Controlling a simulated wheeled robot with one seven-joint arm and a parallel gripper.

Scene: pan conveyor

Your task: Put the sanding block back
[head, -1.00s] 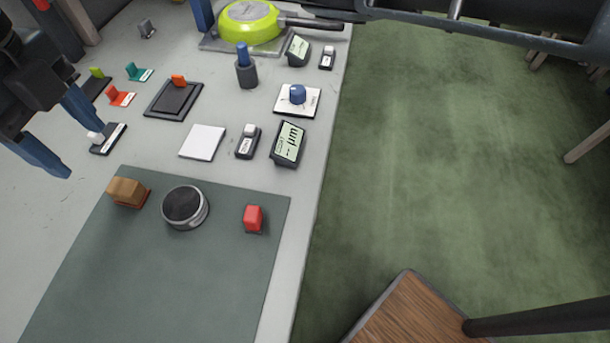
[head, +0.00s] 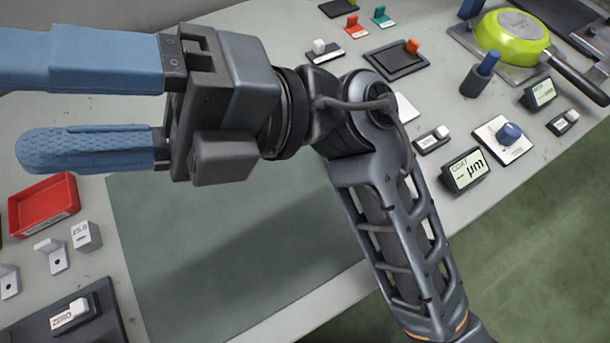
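My gripper (head: 45,108) fills the upper left of the head view, with its blue fingers pointing left. The fingers are apart, with bare table showing between them, so it is open and empty. One finger runs out past the left picture edge. The sanding block is not visible now; my gripper and arm cover much of the grey-green mat (head: 200,270) where the brown block lay earlier. The visible part of the mat is bare.
A red tray (head: 45,204), a small weight block (head: 86,236) and a dark ZERO plate (head: 105,310) lie left of the mat. A gauge display (head: 465,170), a blue-knob dial (head: 509,133) and a green pan (head: 512,38) stand to the right.

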